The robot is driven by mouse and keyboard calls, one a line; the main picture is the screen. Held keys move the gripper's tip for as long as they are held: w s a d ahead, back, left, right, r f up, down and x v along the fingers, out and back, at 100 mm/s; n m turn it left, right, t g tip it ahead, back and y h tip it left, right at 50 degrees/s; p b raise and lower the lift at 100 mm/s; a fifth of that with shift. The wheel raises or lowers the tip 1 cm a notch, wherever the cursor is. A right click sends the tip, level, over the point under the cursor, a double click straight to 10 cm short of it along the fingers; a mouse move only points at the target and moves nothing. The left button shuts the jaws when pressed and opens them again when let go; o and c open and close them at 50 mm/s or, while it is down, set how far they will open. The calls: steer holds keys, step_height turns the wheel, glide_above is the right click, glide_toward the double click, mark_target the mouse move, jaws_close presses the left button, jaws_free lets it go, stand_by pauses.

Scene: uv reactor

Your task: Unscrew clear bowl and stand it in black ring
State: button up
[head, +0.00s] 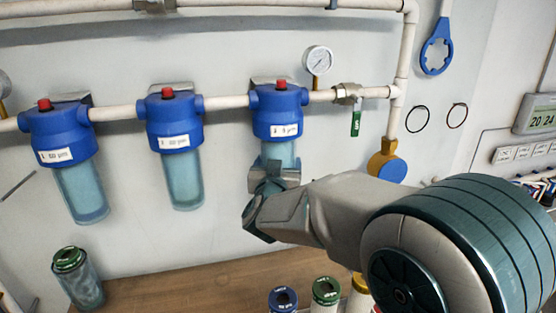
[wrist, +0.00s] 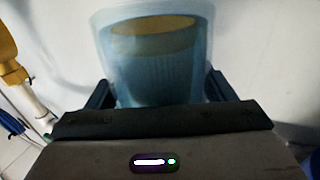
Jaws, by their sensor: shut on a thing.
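The clear bowl (head: 281,152) is a blue-tinted see-through cylinder directly under the rightmost blue filter head (head: 277,112), upright. No gap shows between them; I cannot tell whether the thread is engaged. My gripper (head: 266,184) is shut on the bowl from below the head, its jaws and arm hiding the lower part. In the wrist view the bowl (wrist: 158,75) stands between the two dark fingers, with a yellowish oval near its top. A thin black ring (head: 417,118) hangs on the wall at right; I see no black ring clearly on the bench.
Two more blue housings with clear bowls (head: 81,193) (head: 182,180) hang at left on the white pipe. A green-capped cartridge (head: 78,279) stands at front left. Several capped cartridges (head: 326,292) stand at the front edge. The wooden bench (head: 185,285) between is bare. A blue wrench (head: 436,47) hangs right.

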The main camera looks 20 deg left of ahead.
steer(key=shift+r+m+h+p, duration=0.2)
steer(key=shift+m+h+p, duration=0.9)
steer(key=shift+h+p, duration=0.7)
steer(key=shift+f+h, duration=0.15)
steer(key=shift+h, duration=0.15)
steer(key=shift+m+p, duration=0.3)
steer(key=shift+h+p, duration=0.35)
steer(key=shift+h, duration=0.05)
steer(key=shift+d+m+g+h+p, duration=0.15)
steer(key=shift+m+g+h+p, duration=0.25)
steer(key=shift+m+h+p, duration=1.5)
steer(key=shift+n+h+b, duration=0.3)
steer(key=shift+b, duration=0.15)
steer(key=o, duration=1.3)
steer(key=shift+f, duration=0.15)
